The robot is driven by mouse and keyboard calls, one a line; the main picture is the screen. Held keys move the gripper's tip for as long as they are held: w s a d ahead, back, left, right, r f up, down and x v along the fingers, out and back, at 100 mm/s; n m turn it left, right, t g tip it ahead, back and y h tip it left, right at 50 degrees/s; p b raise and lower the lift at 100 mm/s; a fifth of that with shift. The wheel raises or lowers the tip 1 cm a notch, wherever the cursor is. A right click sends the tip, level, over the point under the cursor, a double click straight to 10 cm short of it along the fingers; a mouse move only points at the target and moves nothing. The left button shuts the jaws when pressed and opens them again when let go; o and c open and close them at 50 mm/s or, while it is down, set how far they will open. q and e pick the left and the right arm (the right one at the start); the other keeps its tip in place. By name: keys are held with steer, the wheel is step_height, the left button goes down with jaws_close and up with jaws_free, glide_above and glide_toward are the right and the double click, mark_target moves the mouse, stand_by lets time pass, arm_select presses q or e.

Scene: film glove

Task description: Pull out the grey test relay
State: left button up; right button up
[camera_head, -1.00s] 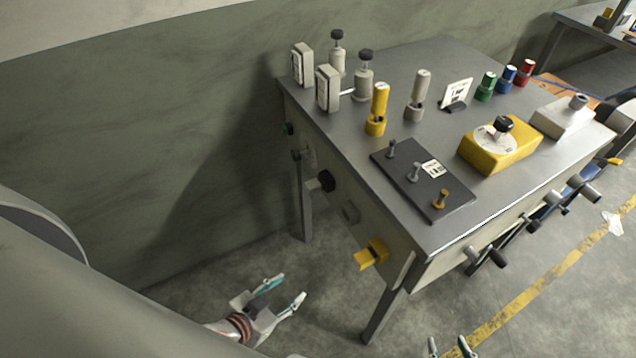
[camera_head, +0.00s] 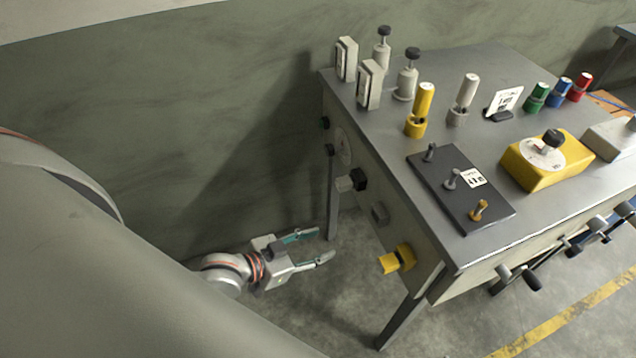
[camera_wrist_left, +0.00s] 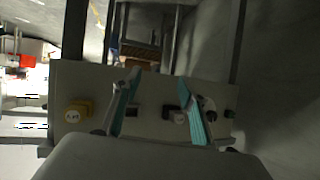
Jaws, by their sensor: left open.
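I cannot tell for sure which grey piece is the test relay. My left gripper (camera_head: 324,244) is open and empty, left of the panel and apart from it, lower than the grey pieces. In the left wrist view, its two teal-padded fingers (camera_wrist_left: 159,80) stand apart before the panel, partly covering the fittings; the yellow piece (camera_wrist_left: 76,115) is to their left. My right gripper is not in view.
On the bench top stand a yellow handle (camera_head: 424,105), a grey handle (camera_head: 466,95), a black plate with levers (camera_head: 458,190) and a yellow dial box (camera_head: 545,160). Levers (camera_head: 518,278) jut from the front. A bench leg (camera_head: 408,310) stands below; the floor left of it is clear.

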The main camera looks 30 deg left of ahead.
mark_target(338, 183)
arm_select(q)
steer(key=w+a+r+m+g+h+b, duration=0.1)
steer(key=w+a+r+m+h+b, duration=0.3)
steer(key=w+r, duration=0.65)
steer(key=shift+w+d+f+n+y, duration=0.25)
steer(key=shift+w+d+n, duration=0.2)
steer(key=shift+w+d, duration=0.15)
steer(key=shift+w+d+f+n+y, duration=0.15)
steer(key=shift+w+d+f+n, duration=0.1)
steer(key=shift+w+d+n, duration=0.25)
steer(key=shift+w+d+f, duration=0.25)
steer(key=shift+w+d, duration=0.2)
steer(key=shift+w, duration=0.05)
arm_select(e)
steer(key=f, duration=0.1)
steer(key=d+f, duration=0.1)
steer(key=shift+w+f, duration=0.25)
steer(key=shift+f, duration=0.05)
arm_select(q)
jaws_close()
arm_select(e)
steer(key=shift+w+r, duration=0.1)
